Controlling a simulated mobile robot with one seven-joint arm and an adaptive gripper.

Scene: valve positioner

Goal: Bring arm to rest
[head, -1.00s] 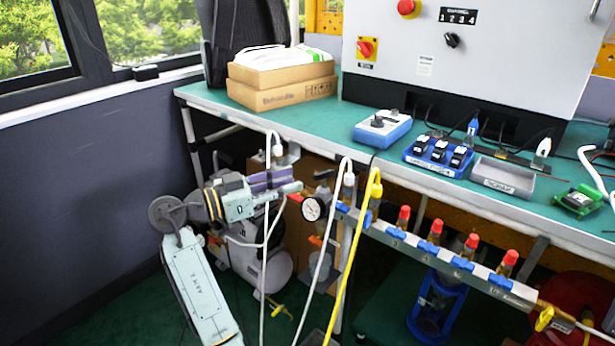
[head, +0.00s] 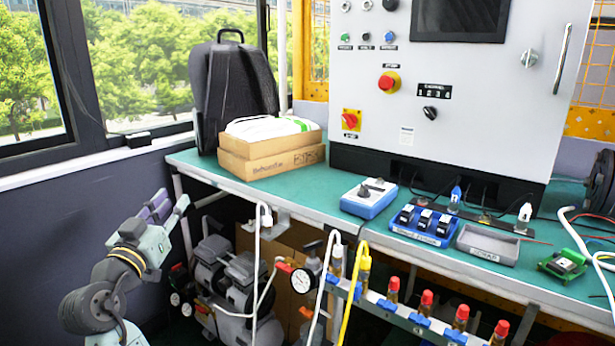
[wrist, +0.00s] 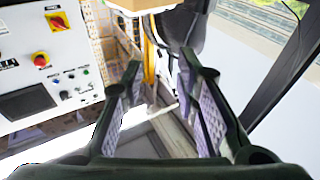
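My gripper (head: 161,207) is at the lower left in the head view, in front of the window wall and left of the workbench, clear of both. Its fingers point up and to the right. In the wrist view my gripper (wrist: 157,98) has its two ridged fingers spread apart, with nothing between them. My arm's forearm shows below it at the left edge of the head view.
The green workbench (head: 320,200) carries cardboard boxes (head: 272,160), a black backpack (head: 233,85), a blue control box (head: 368,198) and a grey cabinet (head: 440,110). Compressors (head: 230,280) and a valve manifold (head: 400,312) with hoses are below. Room by the left wall is free.

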